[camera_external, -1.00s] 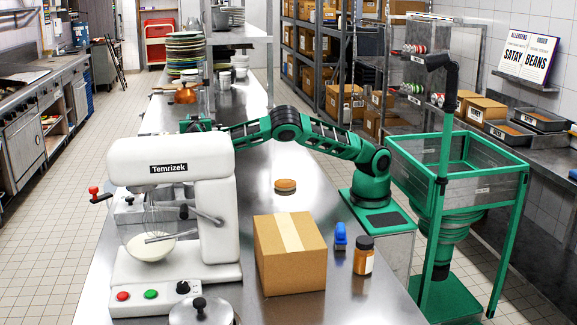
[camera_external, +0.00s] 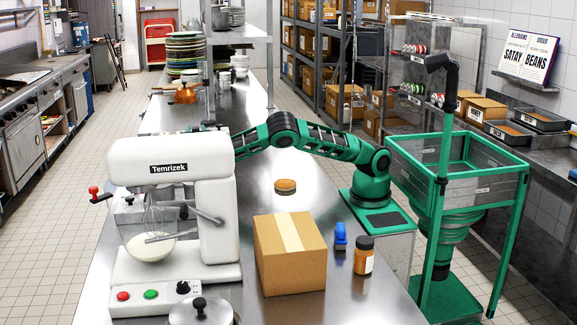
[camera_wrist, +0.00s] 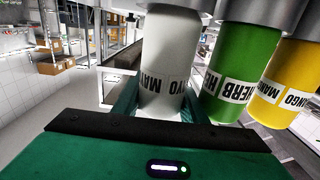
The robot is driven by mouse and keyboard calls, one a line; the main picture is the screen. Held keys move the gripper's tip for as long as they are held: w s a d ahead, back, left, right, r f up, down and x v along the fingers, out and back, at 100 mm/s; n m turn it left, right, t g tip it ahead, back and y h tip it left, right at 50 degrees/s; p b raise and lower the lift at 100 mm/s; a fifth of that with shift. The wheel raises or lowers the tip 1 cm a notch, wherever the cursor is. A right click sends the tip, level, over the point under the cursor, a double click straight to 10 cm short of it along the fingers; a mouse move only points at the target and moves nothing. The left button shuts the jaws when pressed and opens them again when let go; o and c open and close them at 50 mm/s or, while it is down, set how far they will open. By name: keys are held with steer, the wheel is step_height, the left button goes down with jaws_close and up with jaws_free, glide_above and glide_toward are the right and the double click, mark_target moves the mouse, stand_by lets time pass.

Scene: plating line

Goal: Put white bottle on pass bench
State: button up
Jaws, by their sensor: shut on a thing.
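The white bottle (camera_wrist: 168,62), with a dark-lettered label reading MAYO upside down, fills the middle of the wrist view. My gripper (camera_wrist: 158,108) is shut around it, with a green finger on each side. The bottle's far end meets a grey fitting at the top of the picture. In the external view my arm reaches left behind the white mixer, which hides my gripper and the bottle. A long steel bench (camera_external: 310,190) runs through the middle; I cannot tell whether it is the pass bench.
On the steel bench are the mixer (camera_external: 165,190), a cardboard box (camera_external: 290,255), an amber jar (camera_external: 364,258), a blue item (camera_external: 341,238) and a round brown-topped item (camera_external: 285,187).

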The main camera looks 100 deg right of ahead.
steer(key=shift+f, duration=0.15)
steer(key=o, duration=0.8)
